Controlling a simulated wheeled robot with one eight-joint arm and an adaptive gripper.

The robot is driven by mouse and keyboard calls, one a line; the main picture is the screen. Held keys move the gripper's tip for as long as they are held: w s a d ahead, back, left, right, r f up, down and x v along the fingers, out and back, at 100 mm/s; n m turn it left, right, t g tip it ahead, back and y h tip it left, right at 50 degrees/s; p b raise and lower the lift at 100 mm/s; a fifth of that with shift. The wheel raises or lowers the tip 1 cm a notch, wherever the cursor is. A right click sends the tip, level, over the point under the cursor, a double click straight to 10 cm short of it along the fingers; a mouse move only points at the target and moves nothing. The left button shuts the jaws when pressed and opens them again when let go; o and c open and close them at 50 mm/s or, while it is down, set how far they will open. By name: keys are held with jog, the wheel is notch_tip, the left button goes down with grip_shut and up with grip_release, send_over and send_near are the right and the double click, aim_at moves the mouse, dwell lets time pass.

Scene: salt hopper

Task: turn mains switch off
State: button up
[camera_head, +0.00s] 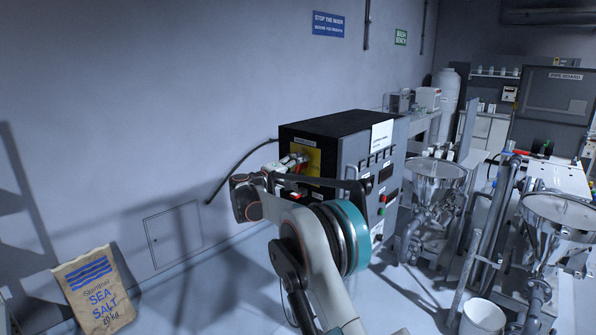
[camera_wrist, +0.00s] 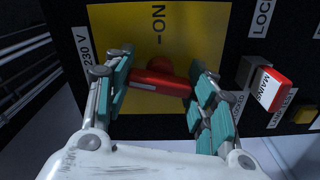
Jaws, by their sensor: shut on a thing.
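The red mains switch handle (camera_wrist: 158,78) sits on a yellow plate (camera_wrist: 222,25) on the black cabinet face. In the wrist view it lies across the picture, slightly tilted, between my fingers. An ON mark (camera_wrist: 158,22) is printed above it in that view. My gripper (camera_wrist: 162,90) is shut on the handle, with teal finger pads on both sides. In the head view my gripper (camera_head: 297,165) is at the yellow plate (camera_head: 312,156) on the cabinet's left face, and my arm hides part of it.
Beside the plate is a red-and-white button block (camera_wrist: 268,88) and a yellow button (camera_wrist: 303,115). The cabinet (camera_head: 340,127) has a cable on its left. Steel hoppers (camera_head: 436,180) stand to its right. A sea salt bag (camera_head: 95,290) stands on the floor at left.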

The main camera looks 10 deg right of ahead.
jog(key=shift+n, duration=1.3)
jog(key=o, duration=1.1)
jog(key=shift+w, duration=0.1)
jog(key=v, duration=1.2)
